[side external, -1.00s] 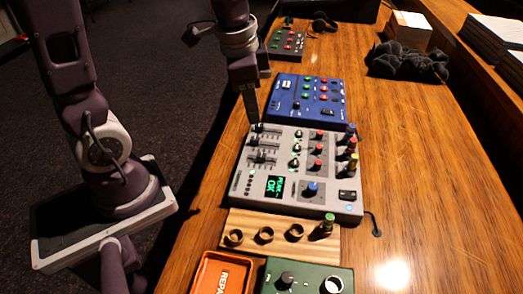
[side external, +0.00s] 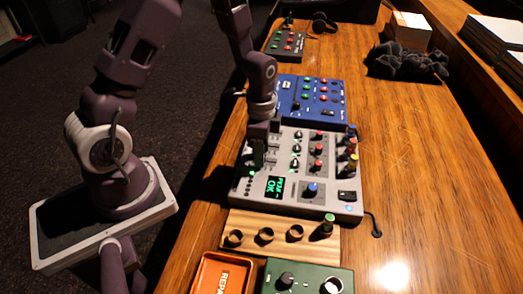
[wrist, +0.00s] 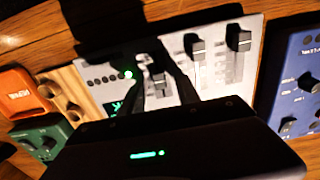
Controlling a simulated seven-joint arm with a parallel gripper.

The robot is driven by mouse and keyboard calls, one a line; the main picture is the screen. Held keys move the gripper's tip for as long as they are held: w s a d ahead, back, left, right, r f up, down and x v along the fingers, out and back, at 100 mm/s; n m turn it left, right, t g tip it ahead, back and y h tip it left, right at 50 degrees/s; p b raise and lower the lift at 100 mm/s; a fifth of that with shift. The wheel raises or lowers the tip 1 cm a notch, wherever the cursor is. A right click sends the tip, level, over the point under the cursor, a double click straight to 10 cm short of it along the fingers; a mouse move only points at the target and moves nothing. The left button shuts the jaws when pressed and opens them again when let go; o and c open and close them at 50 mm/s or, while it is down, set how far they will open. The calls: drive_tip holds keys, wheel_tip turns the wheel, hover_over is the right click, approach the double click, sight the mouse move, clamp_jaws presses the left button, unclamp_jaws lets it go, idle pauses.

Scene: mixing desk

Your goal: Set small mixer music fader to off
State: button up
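The small grey mixer (side external: 325,207) lies on the wooden desk, with a lit "OK" screen (side external: 275,185). Its three sliding faders sit on the left half; I cannot read their labels. In the wrist view, two dark fader caps (wrist: 240,41) and (wrist: 196,47) stand clear on the right. The third fader (wrist: 157,80), nearest the green light, sits between my fingers. My gripper (wrist: 158,75) is low over the mixer, its two dark fingers apart on either side of that fader. Contact is unclear. In the side view, my gripper (side external: 258,158) hides part of the faders.
A blue box (side external: 318,98) lies beyond the mixer. A wooden strip with rings (side external: 262,222), an orange tray (side external: 207,262) and a green box (side external: 318,277) lie on the near side. Knobs and coloured plugs line the mixer's right.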

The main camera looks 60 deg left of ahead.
clamp_jaws()
idle(1.3)
